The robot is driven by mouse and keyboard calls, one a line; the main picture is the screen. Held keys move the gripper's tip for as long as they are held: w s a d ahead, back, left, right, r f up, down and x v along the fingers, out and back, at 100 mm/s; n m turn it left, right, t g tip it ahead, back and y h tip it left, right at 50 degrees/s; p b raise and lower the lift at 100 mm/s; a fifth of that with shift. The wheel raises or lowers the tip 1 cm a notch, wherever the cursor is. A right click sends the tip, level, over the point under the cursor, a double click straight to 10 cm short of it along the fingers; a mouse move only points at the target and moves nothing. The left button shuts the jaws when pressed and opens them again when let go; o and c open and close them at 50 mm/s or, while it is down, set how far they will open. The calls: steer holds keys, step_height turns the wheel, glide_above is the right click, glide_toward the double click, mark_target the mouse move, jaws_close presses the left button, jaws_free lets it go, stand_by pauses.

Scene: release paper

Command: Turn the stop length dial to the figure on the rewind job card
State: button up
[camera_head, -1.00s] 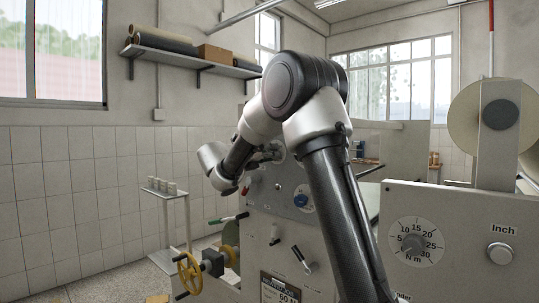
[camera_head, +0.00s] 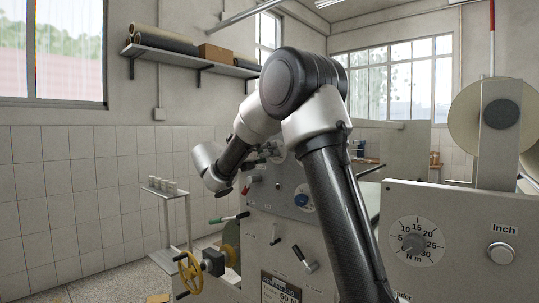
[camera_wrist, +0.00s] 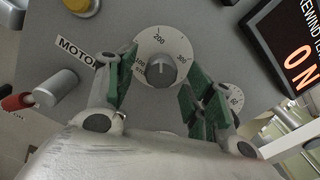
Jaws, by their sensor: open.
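A round white dial (camera_wrist: 178,47) with a grey centre knob (camera_wrist: 157,70) fills the middle of the wrist view. Figures 100, 200 and 300 show on its face, and part of its lettering is cut off by a finger. My gripper (camera_wrist: 160,88) is open, with its green-padded fingers on the left and right of the knob. I cannot tell whether either pad touches it. In the head view my gripper (camera_head: 262,158) is small and partly hidden by my arm at the machine panel (camera_head: 265,232).
A lit rewind display (camera_wrist: 297,60) is at the wrist view's upper right. A red-tipped lever (camera_wrist: 45,90) is at left, and a smaller dial (camera_wrist: 236,97) at right. In the head view a yellow handwheel (camera_head: 188,272) juts out below, and an N m dial (camera_head: 417,241) is at right.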

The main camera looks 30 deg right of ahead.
steer(key=v, duration=1)
steer(key=s+d+f+m+g+y, duration=0.2)
steer(key=s+f+m+g+y, duration=0.15)
steer(key=s+f+m, duration=0.4)
steer(key=s+d+f+m+g+y, duration=0.2)
steer(key=s+f+m+y, duration=0.4)
steer(key=f, duration=0.3)
steer(key=s+a+m+t+y, duration=0.1)
steer(key=s+m+t+y, duration=0.1)
steer(key=s+m, duration=0.4)
steer(key=s+a+f+m+t+y, duration=0.1)
steer(key=s+m+y, duration=0.4)
steer(key=s, duration=1.1)
steer(key=shift+s+a+m+t, duration=0.2)
steer(key=shift+s+m+t, duration=0.2)
steer(key=shift+m, duration=0.75)
